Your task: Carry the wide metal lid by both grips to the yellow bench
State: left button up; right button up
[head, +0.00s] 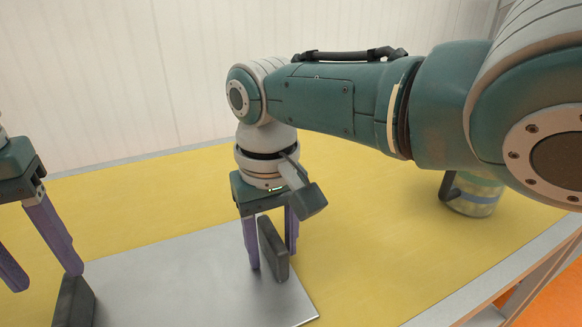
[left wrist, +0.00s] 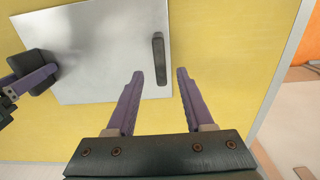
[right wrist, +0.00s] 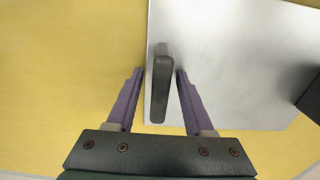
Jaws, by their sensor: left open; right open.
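The wide metal lid (head: 190,275) is a flat silver plate with two upright dark grips. It appears to lie flat on the yellow bench (head: 385,235). My right gripper (head: 271,258) is open and down around the right grip (head: 274,252), one finger on each side; the right wrist view shows this grip (right wrist: 160,85) between the fingers. My left gripper (head: 47,280) is open beside the left grip (head: 75,302), cut off by the frame edge.
A jar with a dark handle (head: 473,197) stands on the bench at the right, partly behind my right arm. The bench has a grey edge (head: 490,270) at the right, with an orange floor (head: 555,300) beyond. A pale wall (head: 110,80) stands behind. Bare yellow surface lies around the lid.

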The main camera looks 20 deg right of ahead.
jog(key=shift+r, duration=0.1)
pick_arm(q)
notch_tip(320, 180, up, 6)
jog(key=shift+f, duration=0.1)
pick_arm(e)
notch_tip(320, 180, up, 12)
jog(key=shift+f, duration=0.1)
dwell(0.6)
